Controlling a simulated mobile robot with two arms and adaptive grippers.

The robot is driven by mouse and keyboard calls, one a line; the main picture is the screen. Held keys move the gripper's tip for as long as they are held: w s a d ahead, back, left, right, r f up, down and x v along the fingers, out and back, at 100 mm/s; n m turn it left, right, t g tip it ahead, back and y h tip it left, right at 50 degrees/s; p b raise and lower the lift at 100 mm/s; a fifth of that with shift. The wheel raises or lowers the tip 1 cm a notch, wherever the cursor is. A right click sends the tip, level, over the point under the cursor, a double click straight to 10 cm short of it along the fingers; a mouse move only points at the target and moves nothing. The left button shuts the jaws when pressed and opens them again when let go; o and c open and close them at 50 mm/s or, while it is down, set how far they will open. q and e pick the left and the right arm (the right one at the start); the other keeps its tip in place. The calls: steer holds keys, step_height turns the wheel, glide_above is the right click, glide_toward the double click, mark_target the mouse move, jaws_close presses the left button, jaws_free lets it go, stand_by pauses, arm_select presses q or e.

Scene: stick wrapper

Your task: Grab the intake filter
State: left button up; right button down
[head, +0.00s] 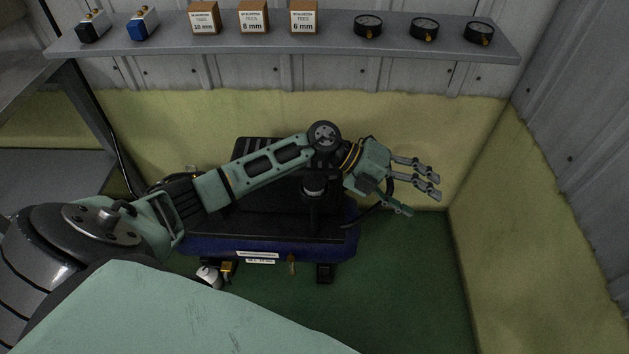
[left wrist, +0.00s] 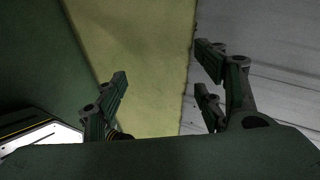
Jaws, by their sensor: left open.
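A dark blue compressor (head: 230,240) with a black top stands on the green floor, partly hidden behind my left arm. An upright black cylindrical part with a light band (head: 314,187) stands on it, just below my arm's wrist joint; I cannot tell for sure whether it is the intake filter. My left gripper (head: 424,188) is open and empty, right of the compressor, with its fingers pointing right. My right gripper is not in view.
A grey shelf (head: 330,50) at the back holds small boxes (head: 254,18), several gauges (head: 424,30) and two small blocks (head: 142,24). Yellow padded walls (head: 530,220) close the back and right. The green floor (head: 410,280) at front right is clear. A white-and-brass fitting (head: 209,275) shows at the compressor's front.

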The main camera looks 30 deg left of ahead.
arm_select(q)
steer(key=s+a+f+m+g+y+b, duration=0.1)
steer(key=s+a+f+m+g+y, duration=0.15)
steer(key=a+y, duration=0.55)
steer(key=r+y+b, duration=0.1)
steer(key=r+y, duration=0.1)
steer(key=y, duration=0.3)
glide_above(313, 180)
steer(key=shift+f+g, duration=0.1)
steer(key=shift+g, duration=0.35)
steer(key=shift+a+f+n, duration=0.2)
steer(key=shift+a+n, duration=0.05)
steer(key=shift+a, duration=0.05)
steer(key=f, duration=0.4)
steer(key=f+b, duration=0.1)
steer(key=f, duration=0.1)
steer(key=shift+s+d+f, duration=0.1)
steer(key=shift+d+f, duration=0.25)
steer(key=shift+f, duration=0.2)
steer(key=c, duration=1.2)
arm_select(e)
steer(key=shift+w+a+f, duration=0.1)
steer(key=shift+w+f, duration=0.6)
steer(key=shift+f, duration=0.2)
